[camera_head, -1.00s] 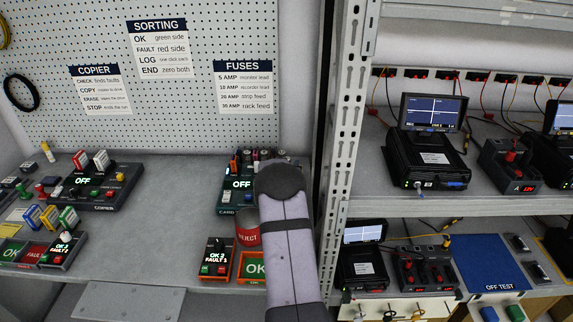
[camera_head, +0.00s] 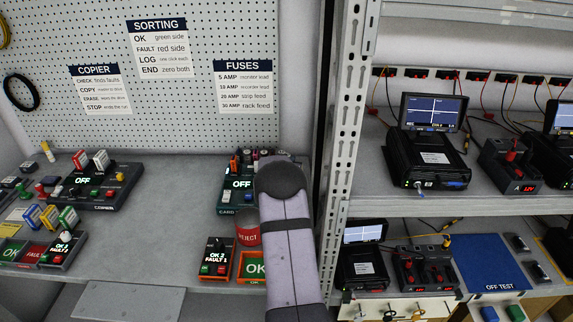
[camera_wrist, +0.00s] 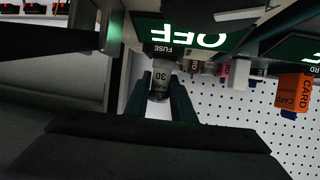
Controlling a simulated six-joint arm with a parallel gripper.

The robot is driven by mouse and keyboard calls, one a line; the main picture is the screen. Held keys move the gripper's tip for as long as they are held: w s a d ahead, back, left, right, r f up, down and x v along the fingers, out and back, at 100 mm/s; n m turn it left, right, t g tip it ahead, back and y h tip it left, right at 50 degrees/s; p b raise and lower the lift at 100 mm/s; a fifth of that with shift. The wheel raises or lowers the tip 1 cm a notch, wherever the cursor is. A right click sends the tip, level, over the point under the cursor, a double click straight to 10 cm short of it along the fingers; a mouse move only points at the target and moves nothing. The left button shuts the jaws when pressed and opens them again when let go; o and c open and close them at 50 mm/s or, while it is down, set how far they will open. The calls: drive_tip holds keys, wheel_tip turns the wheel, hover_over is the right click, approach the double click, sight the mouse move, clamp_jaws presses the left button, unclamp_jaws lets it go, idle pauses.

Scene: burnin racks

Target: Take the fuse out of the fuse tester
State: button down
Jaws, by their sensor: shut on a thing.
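The fuse (camera_wrist: 161,78) is a short pale grey cylinder marked 30. My gripper (camera_wrist: 161,96) is shut on it, one dark finger on each side, in the wrist view. The fuse tester (camera_wrist: 185,30) is a dark green unit with a lit OFF display and a FUSE label, upside down in that view. The fuse's upper end is right at the FUSE label; I cannot tell whether it is still in the socket. In the head view my arm hides my gripper, the fuse and the fuse tester.
A card tester (camera_head: 238,184) with an OFF display stands just left of my arm. An orange card (camera_wrist: 293,92) sticks out nearby in the wrist view. A red REJECT bin (camera_head: 247,236) and an OK/FAULT counter (camera_head: 216,260) are in front. A metal rack post (camera_head: 337,130) stands close on the right.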

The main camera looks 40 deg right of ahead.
wheel_tip(320, 180, up, 9)
drive_tip(key=shift+f+p, duration=0.15)
drive_tip(key=shift+p, duration=0.3)
